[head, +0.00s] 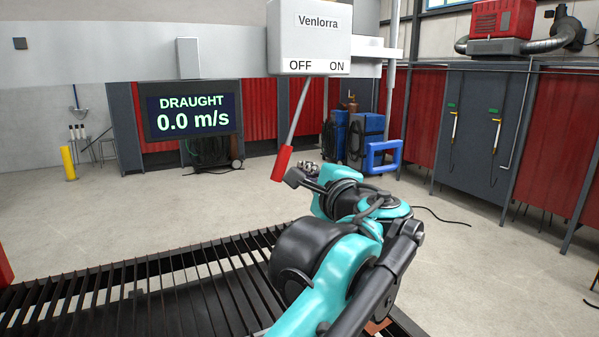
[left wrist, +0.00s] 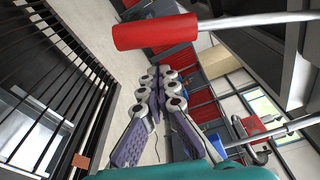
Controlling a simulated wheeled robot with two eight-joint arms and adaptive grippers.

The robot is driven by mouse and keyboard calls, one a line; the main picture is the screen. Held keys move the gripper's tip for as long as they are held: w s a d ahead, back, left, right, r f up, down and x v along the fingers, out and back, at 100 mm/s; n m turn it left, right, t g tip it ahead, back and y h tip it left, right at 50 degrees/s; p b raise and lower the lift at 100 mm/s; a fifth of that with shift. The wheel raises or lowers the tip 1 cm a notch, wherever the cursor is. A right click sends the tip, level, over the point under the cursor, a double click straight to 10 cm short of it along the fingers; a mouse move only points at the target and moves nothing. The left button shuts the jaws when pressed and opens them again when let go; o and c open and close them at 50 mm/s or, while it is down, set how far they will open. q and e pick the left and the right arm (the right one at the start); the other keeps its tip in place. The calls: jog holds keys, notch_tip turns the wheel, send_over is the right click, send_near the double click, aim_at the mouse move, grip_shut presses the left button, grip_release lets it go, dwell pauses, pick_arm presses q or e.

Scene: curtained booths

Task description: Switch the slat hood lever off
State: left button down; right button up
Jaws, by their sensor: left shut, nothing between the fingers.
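The lever (head: 299,114) hangs from a white box (head: 309,22) marked Venlorra, with OFF at left and ON at right. Its metal rod slants down to the left, toward the OFF side, and ends in a red handle (head: 282,163). My left gripper (head: 296,177) is just right of the handle in the head view. In the left wrist view the red handle (left wrist: 155,32) lies beyond the fingertips of my left gripper (left wrist: 158,76). The fingers are shut with nothing between them. I cannot tell whether the gripper touches the handle. My right gripper is not in view.
A display (head: 193,109) reads DRAUGHT 0.0 m/s. A black slatted bench (head: 150,290) lies below and left of my arm. Blue units (head: 365,135) and a blue frame (head: 383,156) stand behind the gripper. Open floor (head: 180,205) lies left of the handle.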

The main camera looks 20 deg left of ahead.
pick_arm(q)
jog(key=shift+w+d+f+b+v, duration=0.25)
jog(key=shift+b+v, duration=0.75)
jog(key=shift+v, duration=4.05)
jog(key=s+a+f+n+g+h+b, duration=0.25)
jog(key=f+b, duration=0.55)
jog(key=f, duration=1.1)
jog(key=s+a+f+n+g+h+b, duration=0.2)
jog(key=f+b, duration=0.5)
jog(key=f, duration=1.3)
jog(key=s+d+f+n+h+b, duration=0.1)
jog(key=f+b, duration=0.5)
jog(key=f, duration=0.7)
jog(key=s+d+f+n+h+b, duration=0.1)
jog(key=s+f+n+h+b, duration=0.2)
jog(key=f, duration=1.1)
jog(key=s+d+f+n+h+b, duration=0.2)
jog(key=f+b, duration=0.7)
jog(key=f, duration=0.5)
jog(key=shift+f+n+g+h, duration=0.2)
jog(key=shift+n+g+h, duration=0.25)
jog(key=shift+n+h, duration=0.4)
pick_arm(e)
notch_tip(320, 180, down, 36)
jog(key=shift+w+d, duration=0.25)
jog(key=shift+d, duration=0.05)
